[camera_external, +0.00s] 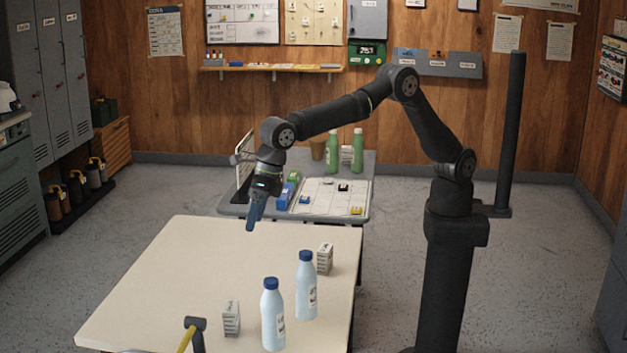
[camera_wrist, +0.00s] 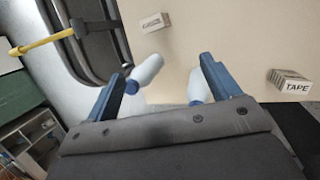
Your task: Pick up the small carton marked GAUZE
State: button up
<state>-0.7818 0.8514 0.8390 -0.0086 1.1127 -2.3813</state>
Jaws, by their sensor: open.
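Two small white cartons stand on the cream table. One carton (camera_external: 231,318) is near the front edge by the yellow-handled hammer; it appears to be the carton at the top of the wrist view (camera_wrist: 156,22), its label too small to read surely. The other carton (camera_external: 324,258) is at the right edge, behind the bottles; it seems to be the one reading TAPE (camera_wrist: 290,82). No GAUZE marking is clearly legible. My gripper (camera_external: 251,222) is above the table's far part, apart from both cartons. Its blue fingers are spread and empty in the wrist view (camera_wrist: 165,88).
Two pale bottles with blue caps, one in front (camera_external: 272,315) and one behind (camera_external: 306,285), stand between the cartons. A hammer (camera_external: 191,334) is at the front edge. A grey table (camera_external: 230,208) with green bottles and small items lies beyond. The cream table's left part is clear.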

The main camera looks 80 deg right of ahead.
jog(key=n+t+h, duration=0.1)
jog(key=t+h, duration=0.1)
send_near(233, 306)
jog(key=x, duration=1.2)
jog(key=shift+d+f, duration=0.1)
jog(key=shift+f, duration=0.05)
jog(key=c, duration=1.1)
